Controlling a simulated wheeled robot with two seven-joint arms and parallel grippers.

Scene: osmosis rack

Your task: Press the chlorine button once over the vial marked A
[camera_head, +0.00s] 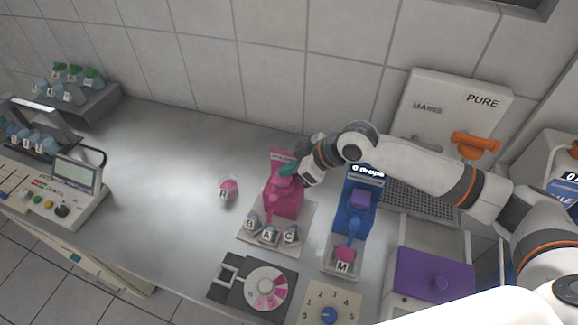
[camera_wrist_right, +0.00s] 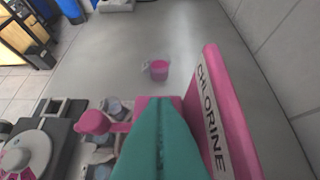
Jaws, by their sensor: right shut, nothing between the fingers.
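The pink chlorine dispenser (camera_head: 285,200) stands on a grey base near the middle of the counter; its upright panel reads CHLORINE (camera_wrist_right: 213,118) in the right wrist view. My right gripper (camera_head: 288,170) is shut and empty, its teal fingertips at the top of the dispenser; contact with the button cannot be told, as the fingers (camera_wrist_right: 158,145) cover that part. The pink nozzle (camera_wrist_right: 95,122) points out over the vials. Vial A (camera_head: 268,235) stands in front of the dispenser, between vial B (camera_head: 251,222) and vial C (camera_head: 290,234). My left gripper is not in view.
A blue dispenser (camera_head: 354,205) with a pink vial M (camera_head: 344,256) stands to the right. A pink vial R (camera_head: 229,188) stands alone to the left. A colour wheel (camera_head: 267,286) and a dial plate (camera_head: 330,300) lie in front. The counter's left middle is clear.

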